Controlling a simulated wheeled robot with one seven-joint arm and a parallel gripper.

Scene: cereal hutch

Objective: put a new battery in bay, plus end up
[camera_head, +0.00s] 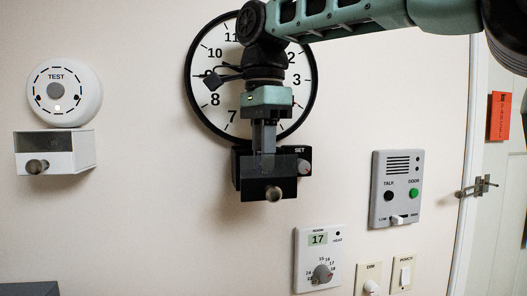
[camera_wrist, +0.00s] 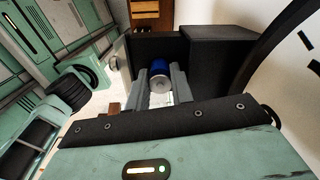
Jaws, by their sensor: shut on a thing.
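The wall clock (camera_head: 225,62) has a black open-topped box, the bay (camera_head: 250,180), below it, with a round knob (camera_head: 273,194) on its front. My gripper (camera_head: 264,150) points down into the bay from above. In the wrist view, my gripper (camera_wrist: 160,92) is shut on a blue battery (camera_wrist: 158,66), between its two grey fingers. The battery's round silver end (camera_wrist: 160,84) faces the wrist camera; I cannot tell plus from minus. The bay wall (camera_wrist: 140,47) shows around the battery. The battery's far end is hidden, and the head view does not show the battery.
A SET knob (camera_head: 304,167) sits right of the bay. A round TEST alarm (camera_head: 82,92) and a white box (camera_head: 78,152) with a knob are at left. A thermostat (camera_head: 305,262), an intercom (camera_head: 396,160) and switches (camera_head: 404,274) are at lower right.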

